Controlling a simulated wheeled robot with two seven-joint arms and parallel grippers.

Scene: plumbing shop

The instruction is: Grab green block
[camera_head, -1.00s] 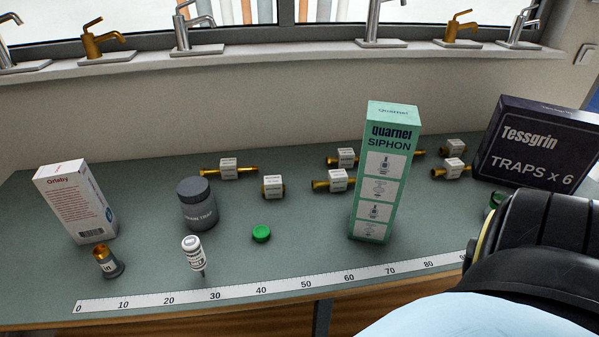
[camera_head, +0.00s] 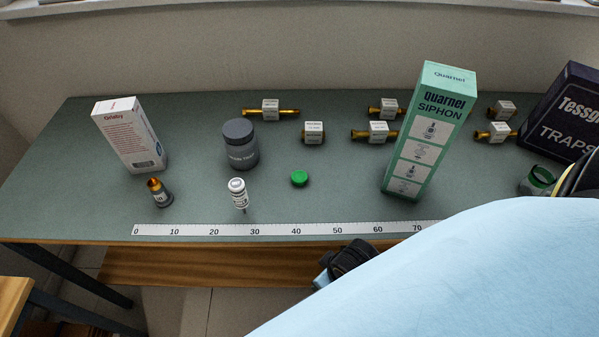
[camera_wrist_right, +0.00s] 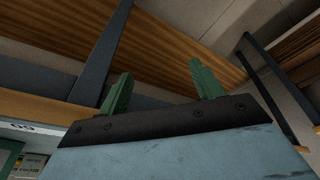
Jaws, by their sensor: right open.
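No plain green block stands out. A tall green Quarnet Siphon box (camera_head: 428,135) stands upright right of centre on the bench in the head view. A small bright green round cap (camera_head: 299,178) lies left of it. My right gripper (camera_wrist_right: 163,85) shows in the right wrist view, with two green fingers spread apart and nothing between them. It is in front of the bench, apart from the box and cap; its fingers cannot be made out in the head view. My left gripper is not in view.
A dark Tessgrin box (camera_head: 566,115) and a partly hidden green-rimmed item (camera_head: 537,180) are at right. A ruler (camera_head: 285,229) runs along the front edge.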

